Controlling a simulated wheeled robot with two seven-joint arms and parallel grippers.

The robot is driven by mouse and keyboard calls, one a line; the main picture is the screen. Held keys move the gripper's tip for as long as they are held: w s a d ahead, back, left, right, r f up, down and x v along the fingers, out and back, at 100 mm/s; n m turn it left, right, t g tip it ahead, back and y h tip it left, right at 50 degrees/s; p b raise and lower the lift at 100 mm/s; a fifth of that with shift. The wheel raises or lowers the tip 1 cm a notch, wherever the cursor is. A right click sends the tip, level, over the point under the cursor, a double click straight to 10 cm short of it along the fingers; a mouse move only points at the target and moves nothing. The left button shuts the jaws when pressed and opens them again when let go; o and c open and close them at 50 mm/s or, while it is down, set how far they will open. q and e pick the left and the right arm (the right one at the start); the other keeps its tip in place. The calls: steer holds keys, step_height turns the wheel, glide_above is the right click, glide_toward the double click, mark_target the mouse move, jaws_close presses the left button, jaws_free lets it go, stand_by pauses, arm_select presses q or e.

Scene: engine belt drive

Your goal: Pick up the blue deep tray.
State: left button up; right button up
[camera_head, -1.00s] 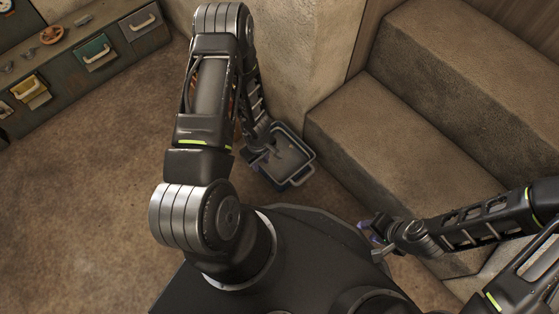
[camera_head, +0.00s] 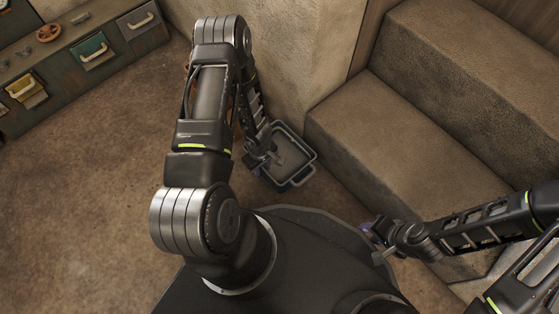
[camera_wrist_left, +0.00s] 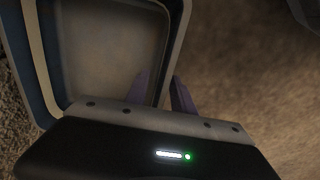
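The blue deep tray (camera_head: 304,174) stands on the floor beside the wall corner, with a grey inside and a dark blue outside. My left gripper (camera_head: 268,156) reaches down at the tray's left side in the head view, its fingers mostly hidden there. In the left wrist view, its two purple fingers (camera_wrist_left: 162,92) stand apart on either side of one wall of the tray (camera_wrist_left: 173,50), one inside and one outside. A gap shows beside the wall, so the gripper looks open. My right gripper (camera_head: 374,237) is at the lower right, away from the tray; its finger opening is unclear.
Stone steps (camera_head: 400,150) rise just right of the tray, and a wall corner (camera_head: 295,70) stands behind it. A drawer cabinet (camera_head: 75,70) lines the upper left. The brown floor (camera_head: 90,190) on the left is clear.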

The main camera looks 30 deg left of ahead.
arm_select(q)
steer(key=shift+c, duration=0.3)
jaws_close()
stand_by(1.2)
